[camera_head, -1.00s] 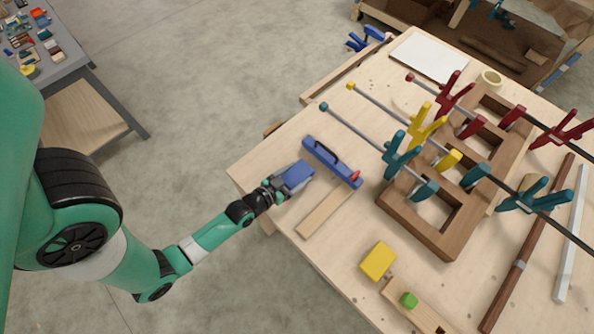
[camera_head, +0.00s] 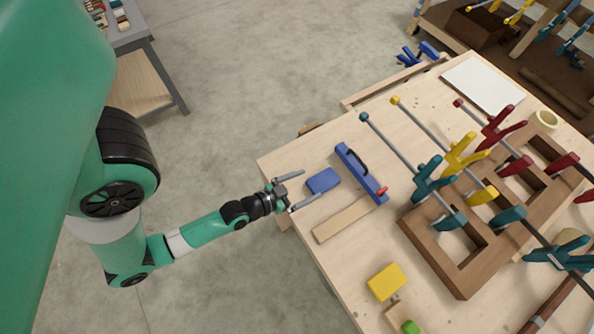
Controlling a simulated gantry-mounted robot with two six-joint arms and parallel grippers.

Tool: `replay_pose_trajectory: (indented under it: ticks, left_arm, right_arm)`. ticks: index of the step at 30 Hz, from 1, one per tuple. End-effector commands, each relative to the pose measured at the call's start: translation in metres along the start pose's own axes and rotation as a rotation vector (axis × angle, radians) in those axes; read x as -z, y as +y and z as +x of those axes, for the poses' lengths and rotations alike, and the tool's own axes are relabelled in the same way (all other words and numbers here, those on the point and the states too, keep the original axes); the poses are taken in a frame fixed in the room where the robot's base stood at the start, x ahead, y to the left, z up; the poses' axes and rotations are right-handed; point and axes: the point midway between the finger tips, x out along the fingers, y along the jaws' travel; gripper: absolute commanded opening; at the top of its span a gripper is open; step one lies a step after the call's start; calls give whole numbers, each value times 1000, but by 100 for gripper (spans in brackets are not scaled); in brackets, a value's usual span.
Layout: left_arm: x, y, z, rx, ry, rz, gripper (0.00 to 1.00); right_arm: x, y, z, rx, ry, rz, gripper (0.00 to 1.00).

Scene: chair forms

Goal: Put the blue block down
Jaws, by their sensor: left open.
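The blue block (camera_head: 323,181) lies flat on the wooden workbench (camera_head: 302,254), near its left edge. My left gripper (camera_head: 306,188) is open at that edge, its two fingers spread and pointing at the block. The block is just beyond the fingertips, and the near finger comes close to its lower left corner; I cannot tell whether they touch. My right gripper is not in view.
A long blue tool (camera_head: 361,172) lies right of the block, with a wooden strip (camera_head: 344,219) below. A yellow block (camera_head: 386,282) and green block (camera_head: 411,327) are nearer the front. Clamps (camera_head: 433,183) hold a brown wooden frame (camera_head: 432,247). Grey floor lies left.

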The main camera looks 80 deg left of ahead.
Motion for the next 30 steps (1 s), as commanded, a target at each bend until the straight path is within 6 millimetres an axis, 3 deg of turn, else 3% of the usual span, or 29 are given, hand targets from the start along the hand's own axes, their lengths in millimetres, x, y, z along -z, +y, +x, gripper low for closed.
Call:
replay_pose_trajectory:
  ticks: [3, 9, 23, 26, 29, 30]
  left_arm:
    - [-4, 0, -24, 1, 0, -1, 100]
    - [-1, 0, -42, 1, 3, 0, 100]
    - [9, 2, -37, -8, 20, 3, 100]
    - [44, 12, -12, -48, 94, 16, 100]
    - [116, 37, 24, -124, 229, 38, 100]
    - [153, 51, 37, -160, 295, 47, 100]
  right_arm:
    - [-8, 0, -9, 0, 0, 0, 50]
    - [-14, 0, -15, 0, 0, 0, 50]
    - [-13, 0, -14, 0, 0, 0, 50]
    - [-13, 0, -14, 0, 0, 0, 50]
    - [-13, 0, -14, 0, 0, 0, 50]
    - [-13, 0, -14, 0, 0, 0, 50]
